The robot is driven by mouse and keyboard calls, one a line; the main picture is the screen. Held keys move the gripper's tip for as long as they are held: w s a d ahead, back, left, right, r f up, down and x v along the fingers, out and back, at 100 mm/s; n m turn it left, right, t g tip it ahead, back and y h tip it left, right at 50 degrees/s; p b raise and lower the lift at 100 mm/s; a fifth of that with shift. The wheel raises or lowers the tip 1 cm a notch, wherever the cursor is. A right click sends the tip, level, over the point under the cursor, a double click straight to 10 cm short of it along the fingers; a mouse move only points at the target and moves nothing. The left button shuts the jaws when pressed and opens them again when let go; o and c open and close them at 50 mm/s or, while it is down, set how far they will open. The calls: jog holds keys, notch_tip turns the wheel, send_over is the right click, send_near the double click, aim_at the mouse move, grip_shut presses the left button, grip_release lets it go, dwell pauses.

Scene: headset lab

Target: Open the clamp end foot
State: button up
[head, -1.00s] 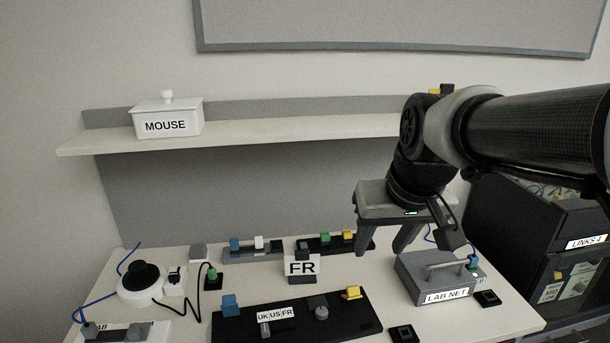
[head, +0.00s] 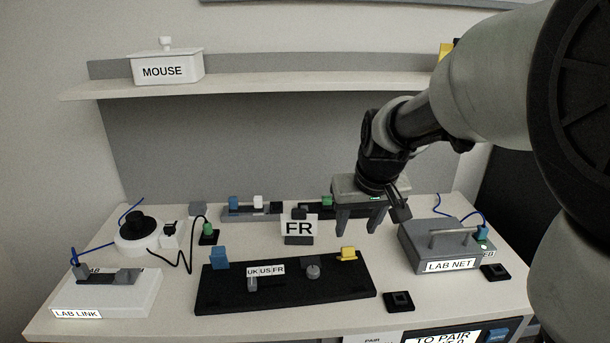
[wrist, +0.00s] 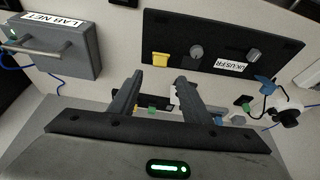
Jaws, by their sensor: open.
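A black board (head: 218,297) lies on the bench. A blue piece (head: 219,258) stands at its back left and a yellow piece (head: 348,254) at its back right. A grey knob (head: 313,271) and a slider (head: 252,284) by a "UK US FR" label sit between. I cannot tell which part is the clamp end foot. My gripper (head: 360,229) is open and empty, pointing down above the bench, behind and right of the board. In the wrist view its fingers (wrist: 157,82) are apart, with the yellow piece (wrist: 160,59) beyond them.
A grey LAB NET box (head: 430,247) with a handle stands right. An "FR" sign (head: 299,227) stands behind the board. A white LAB LINK box (head: 105,294) and a round white device (head: 139,240) with cables are left. The shelf (head: 290,82) holds a MOUSE box (head: 166,70).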

aim_at(348, 248)
jog(key=b+x, duration=0.2)
jog(key=x, duration=0.7)
jog(key=shift+w+f, duration=0.1)
jog(key=shift+f, duration=0.2)
jog(key=shift+c, duration=0.5)
jog(key=c, duration=1)
jog(key=shift+o, duration=0.2)
jog(key=w+r+g+p, duration=0.1)
jog(key=p, duration=0.3)
jog(key=shift+r, duration=0.15)
jog(key=g+p, duration=0.1)
jog(key=p, duration=0.3)
jog(key=shift+w+r+g, duration=0.2)
jog(key=shift+w+g, duration=0.2)
jog(key=w+g+p, duration=0.1)
jog(key=g+p, duration=0.1)
jog(key=p, duration=0.3)
jog(key=shift+w+f, duration=0.1)
jog(key=shift+w, duration=0.1)
jog(key=g+p, duration=0.1)
jog(key=w+g+p, duration=0.1)
jog(key=p, duration=0.1)
jog(key=shift+w+a+f+h, duration=0.1)
jog(key=shift+w+f+h, duration=0.1)
jog(key=shift+f+h, duration=0.15)
